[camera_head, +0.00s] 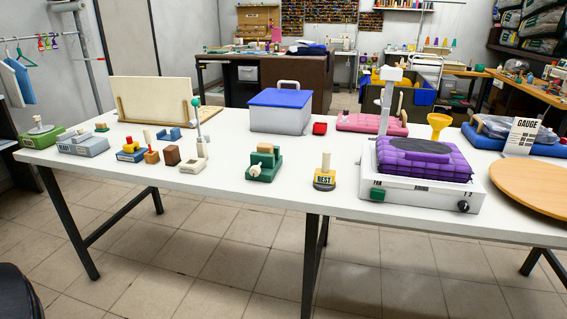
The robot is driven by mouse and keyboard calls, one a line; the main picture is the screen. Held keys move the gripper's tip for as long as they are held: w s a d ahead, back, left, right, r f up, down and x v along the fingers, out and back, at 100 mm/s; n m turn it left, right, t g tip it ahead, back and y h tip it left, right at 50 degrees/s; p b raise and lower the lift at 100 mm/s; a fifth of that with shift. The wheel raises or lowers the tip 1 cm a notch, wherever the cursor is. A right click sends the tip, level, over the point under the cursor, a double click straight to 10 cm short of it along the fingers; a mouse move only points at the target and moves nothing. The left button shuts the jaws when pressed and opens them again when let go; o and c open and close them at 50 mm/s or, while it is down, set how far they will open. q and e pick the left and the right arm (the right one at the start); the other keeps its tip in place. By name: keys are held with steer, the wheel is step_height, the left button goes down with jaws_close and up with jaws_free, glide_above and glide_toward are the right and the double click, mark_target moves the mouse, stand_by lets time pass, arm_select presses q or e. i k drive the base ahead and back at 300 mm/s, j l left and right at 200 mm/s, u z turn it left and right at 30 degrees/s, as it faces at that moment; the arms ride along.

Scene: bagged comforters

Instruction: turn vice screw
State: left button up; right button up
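A small green vice-like block (266,160) stands on the white table, left of the table's middle. A pale round knob (255,170), which looks like its screw end, sticks out at its front left. A tan piece shows on top of the block. Nothing touches it. Neither of my grippers is in view.
The white table (235,190) has clear room in front of the green block. A blue-lidded box (280,110) stands behind it. A peg on a base marked REST (325,175) stands to the right, and a white device with a purple pad (420,160) lies farther right.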

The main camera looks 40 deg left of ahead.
mark_target(254, 171)
steer(key=j+z, duration=0.7)
steer(key=k+j+z, duration=0.1)
steer(key=j, duration=0.25)
steer(key=j+z, duration=0.1)
steer(key=j, duration=0.25)
steer(key=k+j, duration=0.15)
steer(key=j, duration=0.15)
steer(key=k+j, duration=0.1)
steer(key=j, duration=0.25)
steer(key=k+j+z, duration=0.1)
steer(key=j, duration=0.3)
steer(key=k+j, duration=0.1)
steer(key=j, duration=0.25)
steer(key=k+j, duration=0.15)
steer(key=j, duration=0.25)
steer(key=k+j+z, duration=0.1)
steer(key=j, duration=0.25)
